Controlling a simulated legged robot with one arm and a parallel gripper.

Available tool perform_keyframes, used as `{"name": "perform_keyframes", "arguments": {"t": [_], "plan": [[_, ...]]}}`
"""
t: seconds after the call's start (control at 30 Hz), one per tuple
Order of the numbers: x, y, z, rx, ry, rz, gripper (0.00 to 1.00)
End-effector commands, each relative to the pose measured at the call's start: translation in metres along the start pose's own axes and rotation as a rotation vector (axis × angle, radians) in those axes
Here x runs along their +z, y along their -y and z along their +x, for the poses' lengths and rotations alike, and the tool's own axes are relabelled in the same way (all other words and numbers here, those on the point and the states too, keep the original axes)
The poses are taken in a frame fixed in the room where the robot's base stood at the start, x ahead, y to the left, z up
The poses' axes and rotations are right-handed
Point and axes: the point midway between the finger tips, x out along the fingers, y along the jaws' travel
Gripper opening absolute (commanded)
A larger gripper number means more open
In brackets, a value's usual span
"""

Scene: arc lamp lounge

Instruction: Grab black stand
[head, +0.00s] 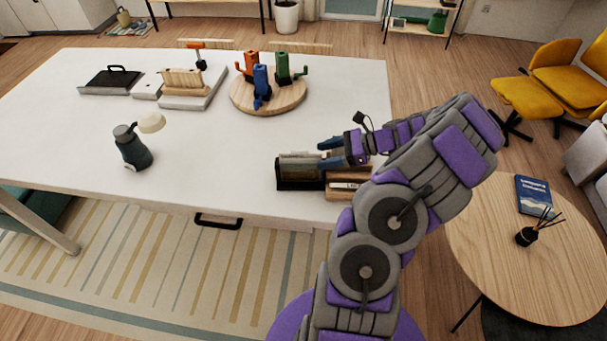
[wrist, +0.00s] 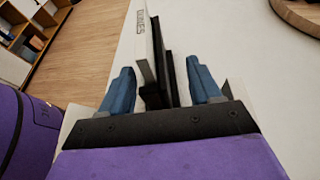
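A black stand (head: 299,184) sits near the front right edge of the white table in the head view, partly hidden behind my arm. In the wrist view, the black stand's upright plate (wrist: 172,78) and a dark block at its near end show between my fingers. A pale slab with lettering (wrist: 146,45) stands along its left side. My gripper (head: 329,153) points left, above the stand's right part. In the wrist view, my gripper (wrist: 163,88) is open, with its two blue fingers on either side of the plate and visible gaps to it. Contact cannot be told.
A wooden box (head: 345,187) sits close by under my arm. A round board (head: 284,106) carries orange, blue and green objects. A dark bottle (head: 131,148) stands left; the white table (head: 215,145) between is clear. A round side table (head: 500,265) is at right.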

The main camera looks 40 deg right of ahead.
Motion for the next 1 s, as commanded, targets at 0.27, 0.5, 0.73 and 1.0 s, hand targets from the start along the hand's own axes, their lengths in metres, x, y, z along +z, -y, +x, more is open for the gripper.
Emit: {"name": "perform_keyframes", "arguments": {"t": [0.27, 0.5, 0.73, 1.0], "plan": [[0.001, -0.007, 0.039, 0.005, -0.001, -0.004, 0.63], [0.000, -0.003, 0.048, 0.001, 0.001, -0.001, 0.63], [0.000, -0.003, 0.048, 0.001, 0.000, 0.000, 0.50], [0.002, -0.005, 0.050, -0.001, -0.004, -0.003, 0.24]]}}
